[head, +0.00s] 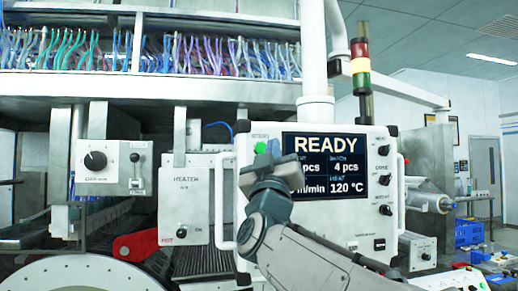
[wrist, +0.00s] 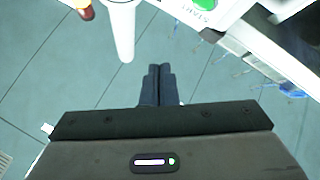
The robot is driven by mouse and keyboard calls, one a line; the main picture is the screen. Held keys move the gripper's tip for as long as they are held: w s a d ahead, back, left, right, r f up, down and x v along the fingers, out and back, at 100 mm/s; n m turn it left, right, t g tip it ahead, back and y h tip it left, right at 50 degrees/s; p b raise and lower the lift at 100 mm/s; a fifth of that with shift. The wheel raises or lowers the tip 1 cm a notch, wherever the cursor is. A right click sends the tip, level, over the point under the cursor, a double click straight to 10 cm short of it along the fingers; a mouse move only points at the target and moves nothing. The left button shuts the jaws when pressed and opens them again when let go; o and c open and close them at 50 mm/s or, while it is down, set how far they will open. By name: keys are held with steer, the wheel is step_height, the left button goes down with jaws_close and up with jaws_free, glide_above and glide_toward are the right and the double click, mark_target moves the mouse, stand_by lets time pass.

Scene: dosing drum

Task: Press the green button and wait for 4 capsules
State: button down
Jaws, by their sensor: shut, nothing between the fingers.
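The green button (head: 260,148) sits at the upper left of the white control panel (head: 352,210) in the head view. It also shows, partly cut off, at the top of the wrist view (wrist: 203,4). The panel's dark screen (head: 330,143) reads READY, with 4 pcs and 120 °C legible and other lines partly hidden by my arm. My gripper (head: 274,147) is in front of the panel near the button; whether it touches is hard to tell in the head view. In the wrist view, its fingers (wrist: 157,80) are together, empty and apart from the button. No capsules are discernible.
A heater box (head: 186,200) and a knob box (head: 115,167) stand left of the panel. A white drum (head: 72,275) is at the lower left. A signal tower (head: 360,65) rises above the panel. Blue bins (head: 468,232) stand at the right. Panel handles stick out at the sides.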

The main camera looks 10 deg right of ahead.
mark_target(261, 149)
steer(key=w+p, duration=0.3)
steer(key=w, duration=0.5)
steer(key=shift+w, duration=0.25)
steer(key=shift+w, duration=0.15)
stand_by(1.7)
steer(key=shift+w, duration=0.25)
